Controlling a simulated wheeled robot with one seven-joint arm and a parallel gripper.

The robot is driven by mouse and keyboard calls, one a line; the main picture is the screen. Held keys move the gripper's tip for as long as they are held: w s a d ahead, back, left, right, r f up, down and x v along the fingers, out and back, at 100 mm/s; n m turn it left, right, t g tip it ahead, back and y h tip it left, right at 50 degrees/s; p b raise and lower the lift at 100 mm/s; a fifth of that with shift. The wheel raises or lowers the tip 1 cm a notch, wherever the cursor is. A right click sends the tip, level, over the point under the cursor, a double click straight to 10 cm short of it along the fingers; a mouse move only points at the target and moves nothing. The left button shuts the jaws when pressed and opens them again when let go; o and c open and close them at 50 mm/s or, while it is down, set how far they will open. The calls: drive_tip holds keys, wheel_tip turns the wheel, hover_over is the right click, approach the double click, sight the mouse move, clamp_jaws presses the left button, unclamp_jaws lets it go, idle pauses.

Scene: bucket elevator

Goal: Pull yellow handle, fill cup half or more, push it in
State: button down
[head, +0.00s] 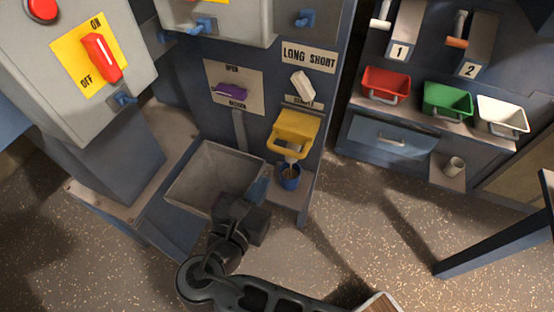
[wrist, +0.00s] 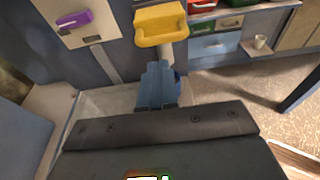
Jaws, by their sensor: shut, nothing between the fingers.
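The yellow handle (head: 296,130) is on the front of the blue panel, under the LONG/SHORT lever; it also shows in the wrist view (wrist: 160,27). A blue cup (head: 289,180) stands upright on a small ledge below it, under a pale spout. Something brownish shows inside the cup, but I cannot tell its level. My gripper (head: 260,190) is shut and empty, just left of the cup and below the handle. In the wrist view its blue fingers (wrist: 157,84) hide most of the cup, and I cannot tell whether they touch it.
A grey metal bin (head: 190,180) lies left of my gripper. A purple lever (head: 230,91) and a white lever (head: 302,86) are on the panel above. Red (head: 385,84), green (head: 447,100) and white (head: 502,116) bins and a pale cup (head: 453,165) are at right. Open floor lies between.

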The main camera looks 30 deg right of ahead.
approach(291, 135)
drive_tip(key=shift+w+d+f, duration=0.2)
drive_tip(key=shift+d+f, duration=0.1)
drive_tip(key=shift+f, duration=0.25)
drive_tip(key=shift+w+d+f, duration=0.2)
drive_tip(key=shift+d+f, duration=0.1)
drive_tip(key=shift+f, duration=0.25)
drive_tip(key=shift+p, duration=0.3)
drive_tip(key=w+d, duration=0.1)
drive_tip(key=w+d+p, duration=0.1)
drive_tip(key=d, duration=0.1)
drive_tip(key=w+d+p, duration=0.1)
drive_tip(key=shift+w+d+r, duration=0.15)
drive_tip(key=shift+w+d, duration=0.1)
drive_tip(key=shift+d, duration=0.15)
drive_tip(key=shift+w+d, duration=0.25)
drive_tip(key=shift+d, duration=0.1)
